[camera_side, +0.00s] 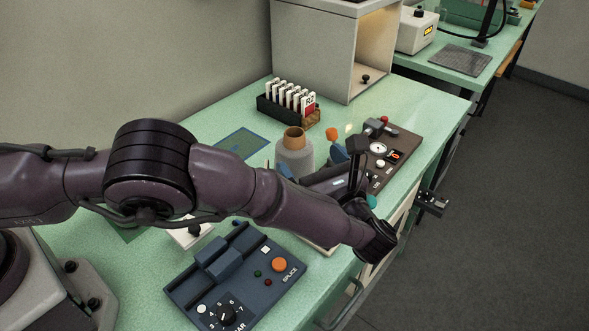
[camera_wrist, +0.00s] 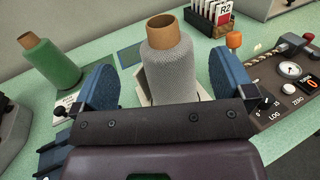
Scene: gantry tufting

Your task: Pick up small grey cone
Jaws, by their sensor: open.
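The small grey cone (camera_side: 295,158) of yarn stands upright on the bench, with a brown tube top. It also shows in the wrist view (camera_wrist: 172,72), near the middle. My gripper (camera_side: 311,160) is low over the bench by the cone. In the wrist view my gripper (camera_wrist: 163,82) is open, with one blue pad to the left of the cone and one to the right. The cone's lower part is partly hidden by my gripper. I cannot tell whether the pads touch it.
A green cone (camera_wrist: 53,64) stands to the left in the wrist view. A rack of cards (camera_side: 290,103) stands behind the grey cone. A brown control panel (camera_side: 385,155) lies to the right, and a blue splicer box (camera_side: 235,275) lies in front.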

